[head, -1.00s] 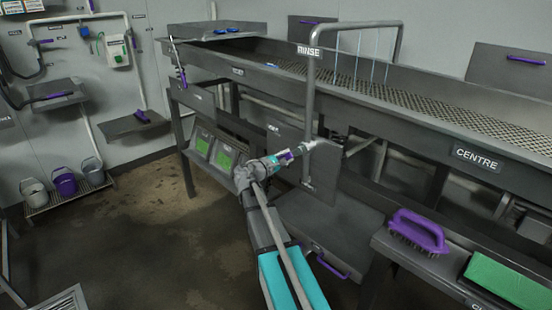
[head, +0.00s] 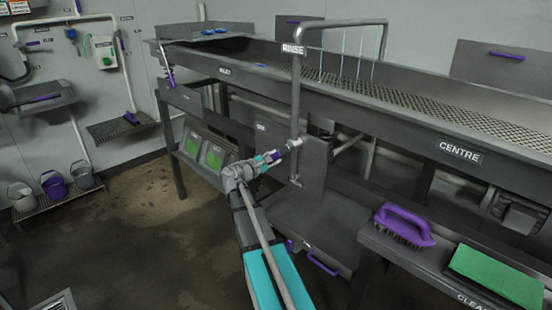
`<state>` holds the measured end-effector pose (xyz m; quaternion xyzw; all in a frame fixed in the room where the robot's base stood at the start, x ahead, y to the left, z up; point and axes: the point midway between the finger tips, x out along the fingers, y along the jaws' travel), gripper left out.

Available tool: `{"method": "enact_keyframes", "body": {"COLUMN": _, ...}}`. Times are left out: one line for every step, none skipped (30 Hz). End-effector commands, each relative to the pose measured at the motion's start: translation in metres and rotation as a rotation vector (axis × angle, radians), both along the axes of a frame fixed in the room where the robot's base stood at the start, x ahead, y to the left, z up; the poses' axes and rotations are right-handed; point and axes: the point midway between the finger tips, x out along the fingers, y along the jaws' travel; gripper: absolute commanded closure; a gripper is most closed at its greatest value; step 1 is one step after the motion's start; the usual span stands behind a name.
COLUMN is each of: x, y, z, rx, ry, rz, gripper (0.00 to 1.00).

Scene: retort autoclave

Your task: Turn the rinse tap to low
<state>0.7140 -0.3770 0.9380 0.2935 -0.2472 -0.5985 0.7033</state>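The grey rinse pipe (head: 295,95) stands upright at the front of the long steel trough, with a RINSE sign (head: 293,49) near its top. A pale valve fitting (head: 294,143) sits low on this pipe, in front of a grey plate. A small purple piece, which may be the tap handle (head: 277,157), shows between the fitting and my arm. My gripper (head: 270,159) is at the end of my arm, right beside this purple piece and just left of the pipe. The fingers are too small to tell if they are open, shut or touching the handle. No tap setting is readable.
The trough (head: 400,117) has a mesh bed and a CENTRE label. A bench at lower right holds a purple brush (head: 404,224) and a green pad (head: 498,275). Several buckets (head: 54,184) stand at far left. The floor left of my arm is clear.

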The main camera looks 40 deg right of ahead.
Motion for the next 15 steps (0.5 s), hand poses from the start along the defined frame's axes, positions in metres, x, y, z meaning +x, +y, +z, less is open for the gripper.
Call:
{"method": "enact_keyframes", "body": {"x": 0.0003, "y": -0.0002, "z": -0.0003, "rx": 0.001, "ry": 0.000, "rz": 0.001, "gripper": 0.54}}
{"method": "enact_keyframes", "body": {"x": 0.0000, "y": -0.0007, "z": -0.0003, "rx": 0.000, "ry": 0.000, "rz": 0.000, "gripper": 0.49}}
{"method": "enact_keyframes", "body": {"x": -0.0004, "y": -0.0015, "z": -0.0001, "rx": -0.001, "ry": 0.000, "rz": -0.002, "gripper": 0.41}}
{"method": "enact_keyframes", "body": {"x": -0.0008, "y": -0.0019, "z": -0.0001, "rx": -0.001, "ry": 0.000, "rz": -0.003, "gripper": 0.36}}
{"method": "enact_keyframes", "body": {"x": -0.0010, "y": -0.0024, "z": 0.0000, "rx": -0.001, "ry": 0.000, "rz": -0.004, "gripper": 0.31}}
{"method": "enact_keyframes", "body": {"x": -0.0014, "y": -0.0029, "z": 0.0001, "rx": -0.001, "ry": 0.000, "rz": -0.004, "gripper": 0.31}}
{"method": "enact_keyframes", "body": {"x": -0.0016, "y": -0.0032, "z": 0.0002, "rx": -0.002, "ry": 0.001, "rz": -0.006, "gripper": 0.31}}
{"method": "enact_keyframes", "body": {"x": -0.0017, "y": -0.0034, "z": 0.0003, "rx": -0.002, "ry": 0.001, "rz": -0.006, "gripper": 0.31}}
{"method": "enact_keyframes", "body": {"x": -0.0019, "y": -0.0038, "z": 0.0003, "rx": -0.002, "ry": 0.001, "rz": -0.006, "gripper": 0.31}}
{"method": "enact_keyframes", "body": {"x": -0.0020, "y": -0.0039, "z": 0.0003, "rx": -0.002, "ry": 0.001, "rz": -0.006, "gripper": 0.31}}
{"method": "enact_keyframes", "body": {"x": -0.0021, "y": -0.0041, "z": 0.0004, "rx": -0.002, "ry": 0.001, "rz": -0.008, "gripper": 0.31}}
{"method": "enact_keyframes", "body": {"x": -0.0022, "y": -0.0043, "z": 0.0004, "rx": -0.002, "ry": 0.001, "rz": -0.008, "gripper": 0.31}}
{"method": "enact_keyframes", "body": {"x": -0.0022, "y": -0.0044, "z": 0.0005, "rx": -0.002, "ry": 0.001, "rz": -0.008, "gripper": 0.31}}
{"method": "enact_keyframes", "body": {"x": -0.0024, "y": -0.0044, "z": 0.0005, "rx": -0.002, "ry": 0.001, "rz": -0.008, "gripper": 0.31}}
{"method": "enact_keyframes", "body": {"x": -0.0024, "y": -0.0044, "z": 0.0005, "rx": -0.003, "ry": 0.001, "rz": -0.008, "gripper": 0.31}}
